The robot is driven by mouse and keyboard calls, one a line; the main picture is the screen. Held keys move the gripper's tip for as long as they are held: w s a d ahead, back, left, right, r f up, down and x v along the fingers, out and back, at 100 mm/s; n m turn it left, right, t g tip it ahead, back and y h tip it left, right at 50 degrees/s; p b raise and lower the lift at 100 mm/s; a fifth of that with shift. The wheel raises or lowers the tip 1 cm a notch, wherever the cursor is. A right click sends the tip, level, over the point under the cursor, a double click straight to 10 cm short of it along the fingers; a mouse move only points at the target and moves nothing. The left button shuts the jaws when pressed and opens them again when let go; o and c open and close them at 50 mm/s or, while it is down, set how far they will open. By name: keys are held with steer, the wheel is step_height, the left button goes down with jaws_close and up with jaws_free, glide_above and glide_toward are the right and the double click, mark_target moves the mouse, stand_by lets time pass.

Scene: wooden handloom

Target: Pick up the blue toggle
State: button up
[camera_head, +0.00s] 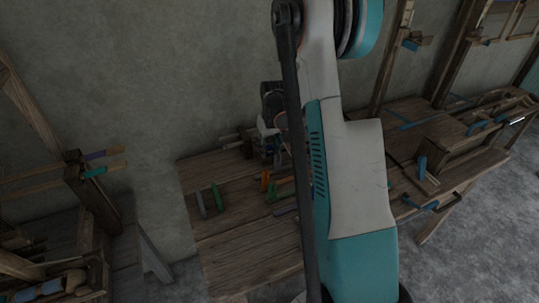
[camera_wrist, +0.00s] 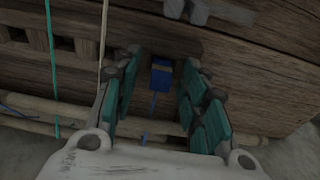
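In the wrist view, a small blue block, which looks like the blue toggle (camera_wrist: 160,74), sits against a dark wooden beam. A thin blue strip hangs below it. My gripper (camera_wrist: 162,60) is open, with teal-padded fingers to the left and right of the blue block. Gaps show on both sides, so the fingers do not appear to touch it. In the head view my arm fills the middle and I cannot make out the gripper or this toggle with certainty.
The wrist view shows a teal cord (camera_wrist: 50,70), a pale cord (camera_wrist: 103,35), a grey fitting (camera_wrist: 205,10) and wooden rods (camera_wrist: 70,112) nearby. In the head view a wooden table (camera_head: 245,245) holds several tools, and a wooden bench (camera_head: 465,170) stands right.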

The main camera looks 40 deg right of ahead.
steer(key=shift+r, duration=0.1)
steer(key=shift+c, duration=0.6)
steer(key=c, duration=0.7)
steer(key=shift+c, duration=0.2)
